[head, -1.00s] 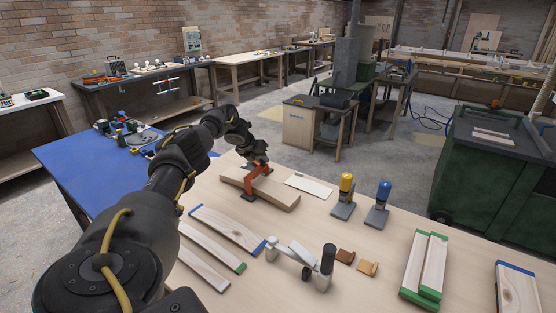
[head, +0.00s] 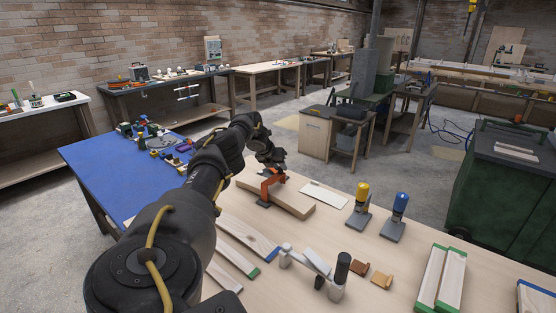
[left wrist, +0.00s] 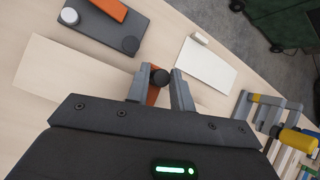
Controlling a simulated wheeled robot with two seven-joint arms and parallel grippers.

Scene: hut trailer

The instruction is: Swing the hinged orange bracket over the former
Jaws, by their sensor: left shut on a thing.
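The former, a thick pale wooden block (head: 296,203), lies on the workbench in the head view. The orange bracket (head: 267,189) is at its left part, with dark plates at the bench. My left gripper (head: 274,171) is at the bracket, partly hidden by its own arm. In the left wrist view my left gripper (left wrist: 161,88) is shut on a small orange part with a black knob (left wrist: 160,77). An orange bar (left wrist: 111,9) lies over a grey plate with round knobs at top left. I cannot tell how far the bracket has swung. My right gripper is not in view.
A white card (head: 323,194), a yellow-topped tool (head: 361,202) and a blue-topped tool (head: 397,215) are right of the former. A grey clamp-like fixture (head: 314,266), small brown blocks and several wooden slats are nearer. A blue table (head: 105,168) adjoins at left.

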